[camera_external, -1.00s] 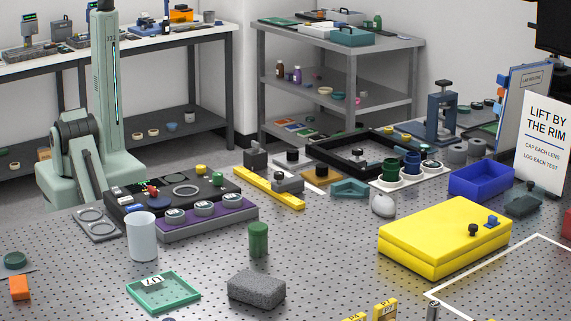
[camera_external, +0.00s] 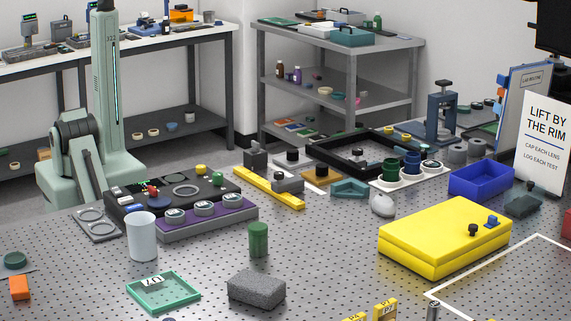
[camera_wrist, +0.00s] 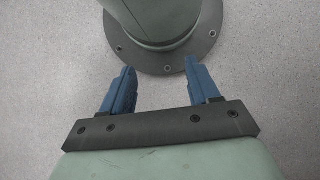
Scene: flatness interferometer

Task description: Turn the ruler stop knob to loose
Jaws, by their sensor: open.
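A yellow ruler (camera_external: 262,189) lies slanted on the perforated table, left of centre in the external view. A grey block with a small dark knob (camera_external: 279,175), which looks like the ruler stop, sits at the ruler's right side. A taller grey block (camera_external: 255,159) stands at its far end. The knob is too small to tell its setting. My gripper (camera_wrist: 160,68) shows in the wrist view with two blue fingers spread apart and nothing between them. It is outside the external view, and no ruler or knob shows in the wrist view.
Near the ruler are a black device (camera_external: 130,203) with buttons, a purple tray (camera_external: 185,229) of round parts, a black frame (camera_external: 340,166) and a teal holder (camera_external: 350,188). A yellow case (camera_external: 425,245) lies to the right.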

